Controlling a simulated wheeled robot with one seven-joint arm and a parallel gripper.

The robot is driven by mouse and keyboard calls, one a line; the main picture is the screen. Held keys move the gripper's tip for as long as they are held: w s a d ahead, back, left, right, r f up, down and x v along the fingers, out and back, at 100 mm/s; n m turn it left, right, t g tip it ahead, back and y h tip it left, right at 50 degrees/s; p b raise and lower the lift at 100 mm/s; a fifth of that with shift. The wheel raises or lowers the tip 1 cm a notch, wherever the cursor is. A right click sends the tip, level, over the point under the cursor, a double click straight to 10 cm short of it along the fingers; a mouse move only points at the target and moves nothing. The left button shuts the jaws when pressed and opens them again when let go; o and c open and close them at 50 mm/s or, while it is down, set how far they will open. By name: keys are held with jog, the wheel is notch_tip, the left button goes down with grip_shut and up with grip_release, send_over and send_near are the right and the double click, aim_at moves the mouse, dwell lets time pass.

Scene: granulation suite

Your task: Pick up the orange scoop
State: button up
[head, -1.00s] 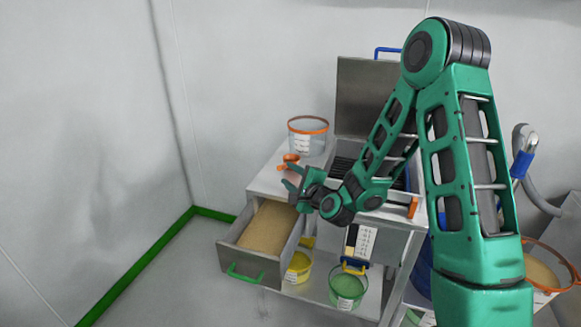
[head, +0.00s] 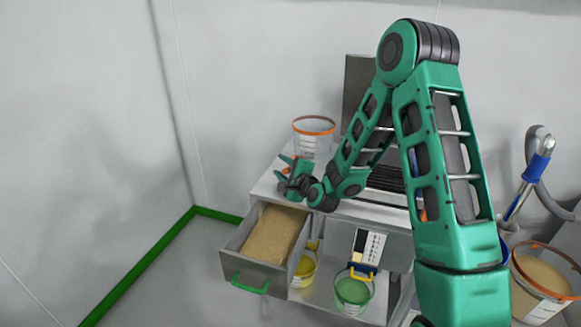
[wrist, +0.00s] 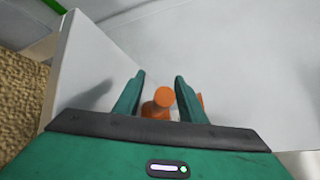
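A rounded end faces the camera, and more orange shows behind the right finger. My gripper (wrist: 162,78) is open, with a finger on each side of the scoop and a gap to it. In the head view my gripper (head: 284,167) is low over the left part of the cabinet top. It hides most of the scoop there. I cannot tell its exact height above the scoop.
A clear tub with an orange rim (head: 313,124) stands just behind my gripper. An open drawer of tan granules (head: 275,236) juts out in front. A raised metal lid (head: 357,85) stands behind my arm.

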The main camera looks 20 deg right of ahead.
jog(key=shift+w, duration=0.1)
grip_shut()
jog(key=shift+r, duration=0.1)
